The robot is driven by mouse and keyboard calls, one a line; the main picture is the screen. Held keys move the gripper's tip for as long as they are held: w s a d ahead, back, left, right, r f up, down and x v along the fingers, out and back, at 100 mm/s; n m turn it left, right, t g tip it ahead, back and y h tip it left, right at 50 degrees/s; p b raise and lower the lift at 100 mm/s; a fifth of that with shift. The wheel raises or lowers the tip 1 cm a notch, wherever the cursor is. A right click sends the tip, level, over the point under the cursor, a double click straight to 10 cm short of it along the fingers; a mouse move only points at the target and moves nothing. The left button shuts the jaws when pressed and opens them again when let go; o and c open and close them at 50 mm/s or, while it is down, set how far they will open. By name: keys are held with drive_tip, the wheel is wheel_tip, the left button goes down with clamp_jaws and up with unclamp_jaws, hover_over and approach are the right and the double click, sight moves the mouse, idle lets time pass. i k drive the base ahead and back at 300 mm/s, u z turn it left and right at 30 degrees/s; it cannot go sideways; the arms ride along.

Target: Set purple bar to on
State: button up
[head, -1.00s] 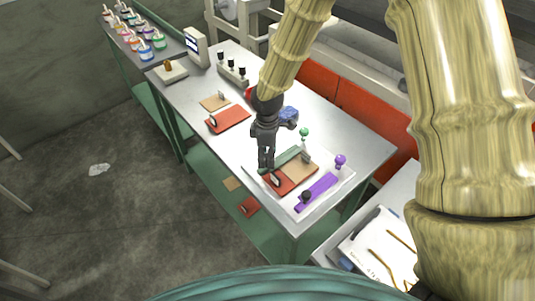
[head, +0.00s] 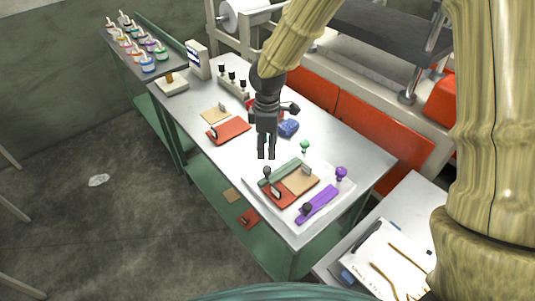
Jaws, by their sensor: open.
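The purple bar (head: 319,204) lies on the white board (head: 343,196) near the table's front right corner. A dark knob (head: 306,208) sits at its near left end, and a purple knob (head: 341,173) stands just beyond its far end. My gripper (head: 266,157) is open and empty, pointing down above the far left part of the board, apart from the purple bar. Below it is a green bar (head: 279,171) with a dark knob at its left end. A green knob (head: 305,146) stands beyond its far end.
A red and tan piece (head: 291,189) with small upright tags lies between the two bars. A blue lump (head: 288,128) is behind my gripper. A red pad (head: 229,131) lies left. The table's right side (head: 355,150) is clear.

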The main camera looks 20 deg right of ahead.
sight(309, 208)
drive_tip(key=k, duration=0.95)
